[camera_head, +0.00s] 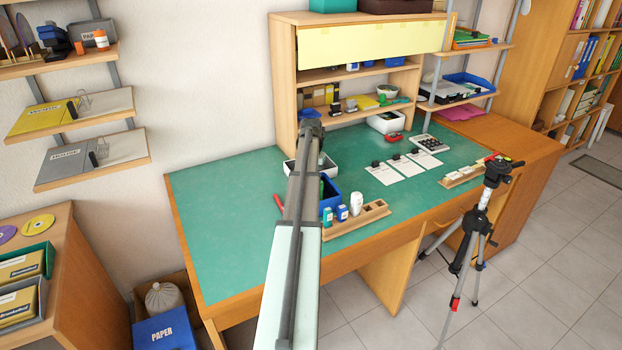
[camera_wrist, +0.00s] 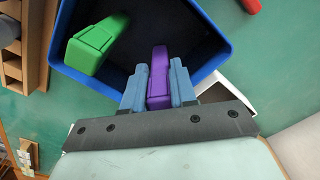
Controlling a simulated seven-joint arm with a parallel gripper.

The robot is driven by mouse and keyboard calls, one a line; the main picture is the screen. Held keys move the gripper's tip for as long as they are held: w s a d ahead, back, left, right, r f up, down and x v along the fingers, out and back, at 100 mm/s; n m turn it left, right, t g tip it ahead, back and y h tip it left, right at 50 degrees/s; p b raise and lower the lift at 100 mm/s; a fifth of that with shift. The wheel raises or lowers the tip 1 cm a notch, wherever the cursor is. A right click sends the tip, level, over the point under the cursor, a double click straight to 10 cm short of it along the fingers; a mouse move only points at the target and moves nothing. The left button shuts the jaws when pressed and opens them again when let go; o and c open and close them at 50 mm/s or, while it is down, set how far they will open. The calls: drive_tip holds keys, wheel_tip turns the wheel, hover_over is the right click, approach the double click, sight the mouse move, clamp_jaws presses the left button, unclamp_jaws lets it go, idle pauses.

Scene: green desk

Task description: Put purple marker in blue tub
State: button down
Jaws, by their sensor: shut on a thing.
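The purple marker (camera_wrist: 158,65) is held between the blue-grey fingers of my gripper (camera_wrist: 159,82) in the wrist view. Its far end overlaps the dark inside of the blue tub (camera_wrist: 213,62), near the tub's near rim. I cannot tell how high it is above the tub's floor. A green marker (camera_wrist: 95,42) is inside the tub on the left. In the head view the blue tub (camera_head: 331,188) is partly hidden behind my arm, and my gripper and the purple marker are hidden.
A wooden holder (camera_head: 372,217) with small bottles stands right of the tub. A white tray (camera_wrist: 240,92) lies beside the tub. A red object (camera_head: 278,201) lies left of my arm. The desk's left part (camera_head: 225,215) is clear.

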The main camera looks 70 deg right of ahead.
drive_tip(key=shift+f, duration=0.15)
idle(0.5)
drive_tip(key=c, duration=0.8)
unclamp_jaws()
wheel_tip(320, 180, up, 14)
drive_tip(key=shift+f, duration=0.1)
drive_tip(key=shift+w, duration=0.1)
